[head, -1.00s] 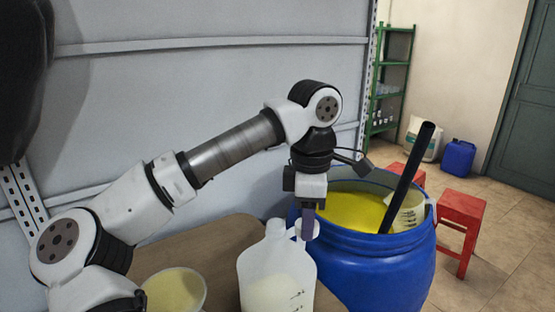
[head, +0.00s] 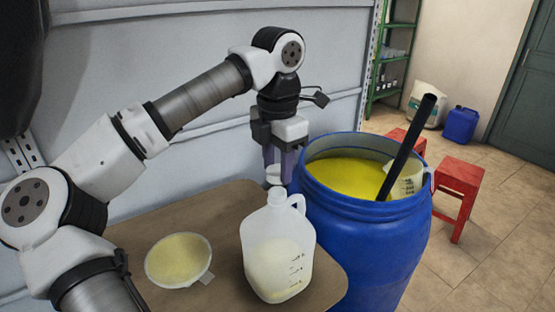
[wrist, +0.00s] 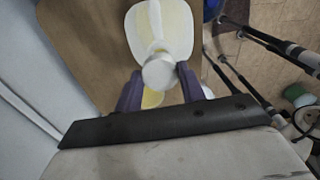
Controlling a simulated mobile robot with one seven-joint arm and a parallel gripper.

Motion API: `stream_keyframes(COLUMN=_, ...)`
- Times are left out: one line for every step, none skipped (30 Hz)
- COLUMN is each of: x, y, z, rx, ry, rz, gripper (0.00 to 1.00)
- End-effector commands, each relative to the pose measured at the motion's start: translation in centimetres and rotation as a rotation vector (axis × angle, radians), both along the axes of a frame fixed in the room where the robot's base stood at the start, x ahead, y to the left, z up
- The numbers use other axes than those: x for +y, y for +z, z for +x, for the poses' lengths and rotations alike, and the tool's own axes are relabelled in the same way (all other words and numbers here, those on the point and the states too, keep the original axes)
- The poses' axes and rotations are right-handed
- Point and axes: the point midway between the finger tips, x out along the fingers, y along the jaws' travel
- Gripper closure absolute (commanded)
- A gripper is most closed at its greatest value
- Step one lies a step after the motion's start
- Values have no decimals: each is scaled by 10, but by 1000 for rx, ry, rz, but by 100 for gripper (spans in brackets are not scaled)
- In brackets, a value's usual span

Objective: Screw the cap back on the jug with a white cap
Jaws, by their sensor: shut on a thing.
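The jug (head: 279,254) is translucent white with pale liquid in its lower part. It stands upright on the brown table, its handle at the upper right and its neck bare. My gripper (head: 277,172) points down over the jug, its purple fingers shut on the white cap (head: 274,175). The cap is right above the jug's mouth; I cannot tell whether they touch. In the wrist view the cap (wrist: 159,71) sits between the fingertips and hides the mouth of the jug (wrist: 168,24).
A big blue drum (head: 365,250) of yellow liquid, with a black pole (head: 408,148) and a measuring jug (head: 406,182), stands close at the right. Red stools (head: 460,178) are beyond.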

Motion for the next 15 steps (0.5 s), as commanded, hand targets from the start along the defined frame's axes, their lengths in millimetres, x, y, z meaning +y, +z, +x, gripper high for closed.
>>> stream_keyframes(x=0, y=-9, z=0, rx=0, ry=0, rz=0, gripper=81)
stream_keyframes(x=0, y=-11, z=0, rx=0, ry=0, rz=0, gripper=81)
stream_keyframes(x=0, y=-14, z=0, rx=0, ry=0, rz=0, gripper=81)
stream_keyframes(x=0, y=-16, z=0, rx=0, ry=0, rz=0, gripper=81)
stream_keyframes(x=0, y=-18, z=0, rx=0, ry=0, rz=0, gripper=81)
stream_keyframes(x=0, y=-20, z=0, rx=-1, ry=0, rz=-1, gripper=81)
stream_keyframes(x=0, y=-21, z=0, rx=-1, ry=0, rz=-1, gripper=81)
stream_keyframes(x=0, y=-22, z=0, rx=-1, ry=0, rz=-1, gripper=81)
stream_keyframes(x=0, y=-23, z=0, rx=-1, ry=0, rz=-1, gripper=81)
stream_keyframes(x=0, y=-23, z=0, rx=-1, ry=0, rz=-1, gripper=81)
stream_keyframes(x=0, y=-23, z=0, rx=-1, ry=0, rz=-1, gripper=81)
stream_keyframes(x=0, y=-24, z=0, rx=-1, ry=0, rz=-1, gripper=81)
stream_keyframes(x=0, y=-24, z=0, rx=-1, ry=-1, rz=-1, gripper=81)
stream_keyframes(x=0, y=-25, z=0, rx=-1, ry=-1, rz=-1, gripper=81)
stream_keyframes(x=0, y=-26, z=0, rx=-1, ry=-1, rz=-1, gripper=81)
